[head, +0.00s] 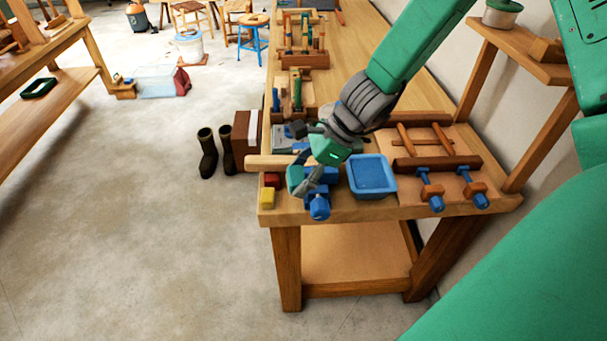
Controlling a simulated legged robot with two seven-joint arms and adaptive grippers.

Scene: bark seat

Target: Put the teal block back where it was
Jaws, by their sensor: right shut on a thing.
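My right gripper (307,187) reaches down from the upper right over the front left corner of the workbench. It is shut on a small teal piece (295,178), which appears to be the teal block. The block shows at the left side of the fingers; the fingers hide part of it. I cannot tell whether it touches the bench top. A red block (271,180) and a yellow block (266,198) sit just to its left by the bench edge. My left gripper is not in view.
A blue tray (372,175) stands right of the gripper. A blue-ended clamp (319,208) is at the front edge, close below the fingers. Two more clamps (431,190) lie at the right. A wooden bar (270,161) lies behind the blocks. Boots (208,155) stand on the floor.

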